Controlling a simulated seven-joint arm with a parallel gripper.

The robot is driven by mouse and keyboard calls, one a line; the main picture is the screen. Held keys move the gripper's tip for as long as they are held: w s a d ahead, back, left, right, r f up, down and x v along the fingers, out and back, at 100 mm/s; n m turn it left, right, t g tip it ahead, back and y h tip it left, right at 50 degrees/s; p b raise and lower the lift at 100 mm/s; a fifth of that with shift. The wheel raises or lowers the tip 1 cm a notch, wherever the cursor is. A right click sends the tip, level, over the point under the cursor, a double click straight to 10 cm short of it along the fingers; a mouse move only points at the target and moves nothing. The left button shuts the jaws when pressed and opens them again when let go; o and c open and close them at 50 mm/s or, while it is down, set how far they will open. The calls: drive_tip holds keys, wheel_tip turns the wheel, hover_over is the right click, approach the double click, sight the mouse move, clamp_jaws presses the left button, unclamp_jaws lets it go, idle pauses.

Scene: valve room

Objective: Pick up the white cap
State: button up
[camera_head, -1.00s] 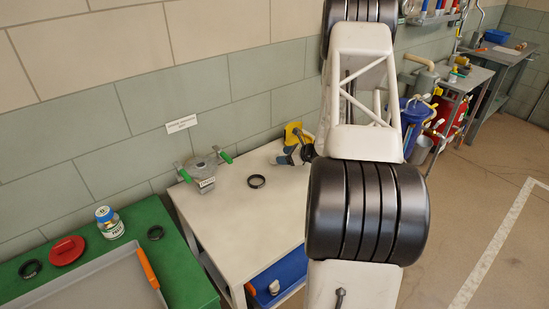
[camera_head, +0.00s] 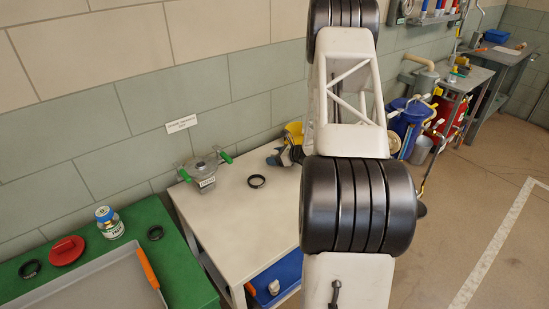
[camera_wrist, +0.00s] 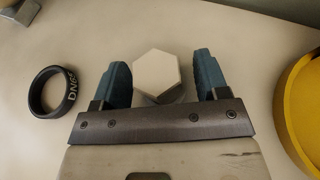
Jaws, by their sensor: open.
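The white cap (camera_wrist: 157,74) is hexagonal on top and stands on the pale tabletop (camera_head: 225,215). In the wrist view it sits between the two blue fingers of my gripper (camera_wrist: 161,60), with a gap on either side. My gripper is open and holds nothing. In the head view my gripper (camera_head: 285,156) is low over the back right of the table, partly behind my arm. I cannot make out the cap in that view.
A black ring (camera_wrist: 54,113) marked DN65 lies left of the gripper. A yellow object (camera_wrist: 303,108) is close on the right. A blue bin (camera_head: 283,277) is below.

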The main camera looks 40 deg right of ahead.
sight(275, 153)
drive_tip(key=c, duration=1)
drive_tip(key=shift+r, duration=0.2)
drive_tip(key=shift+r, duration=0.95)
drive_tip(key=shift+s+a+r, duration=0.2)
drive_tip(key=shift+s+r, duration=0.15)
drive_tip(key=shift+r, duration=0.35)
drive_tip(key=s+a, duration=0.2)
drive_tip(key=s, duration=0.2)
drive_tip(key=s+a+r, duration=0.1)
drive_tip(key=s+a, duration=0.2)
drive_tip(key=s, duration=0.1)
drive_tip(key=s+a, duration=0.3)
drive_tip(key=s, duration=0.2)
drive_tip(key=shift+r, duration=0.15)
